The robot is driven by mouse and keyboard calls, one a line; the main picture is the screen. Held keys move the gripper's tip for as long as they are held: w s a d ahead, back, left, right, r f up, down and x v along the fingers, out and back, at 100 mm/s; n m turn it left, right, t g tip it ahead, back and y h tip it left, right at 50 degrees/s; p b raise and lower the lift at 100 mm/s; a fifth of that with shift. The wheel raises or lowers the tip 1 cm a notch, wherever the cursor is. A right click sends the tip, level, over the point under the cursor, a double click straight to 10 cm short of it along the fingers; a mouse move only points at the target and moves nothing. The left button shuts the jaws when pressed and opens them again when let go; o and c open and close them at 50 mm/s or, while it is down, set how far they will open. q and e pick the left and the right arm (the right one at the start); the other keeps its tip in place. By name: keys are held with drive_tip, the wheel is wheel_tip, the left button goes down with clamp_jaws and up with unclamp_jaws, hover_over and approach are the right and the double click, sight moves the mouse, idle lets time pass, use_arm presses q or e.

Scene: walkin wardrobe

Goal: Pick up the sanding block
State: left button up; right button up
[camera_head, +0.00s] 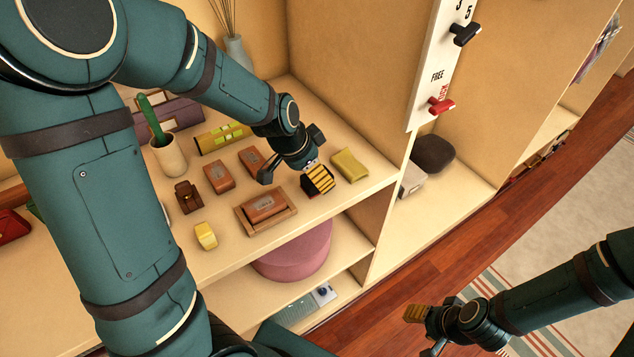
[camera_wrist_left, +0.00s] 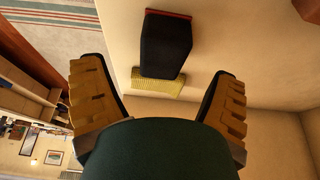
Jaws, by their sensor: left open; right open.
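A dark block with a red edge, which I take as the sanding block, stands on the shelf in the head view (camera_head: 310,186) and just beyond my fingers in the left wrist view (camera_wrist_left: 166,45). My left gripper (camera_head: 292,168) is open above and beside it. In the left wrist view its ribbed fingers (camera_wrist_left: 157,76) are spread to either side, with nothing between the pads. Contact with the block cannot be told. My right gripper (camera_head: 426,328) is open and empty, away from the shelf at lower right.
A yellow-green pad (camera_head: 350,165) lies close beside the block. A wooden tray (camera_head: 284,215), brown boxes (camera_head: 219,178) and a yellow item (camera_head: 206,236) share the shelf. A cup with a green-handled thing (camera_head: 169,156) stands left. A wall panel (camera_head: 427,90) rises at right.

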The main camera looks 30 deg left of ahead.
use_arm(q)
drive_tip(key=b+x, duration=0.1)
drive_tip(key=x, duration=0.4)
drive_tip(key=shift+w+f+b, duration=0.1)
drive_tip(key=shift+b, duration=0.25)
drive_tip(key=c, duration=1.3)
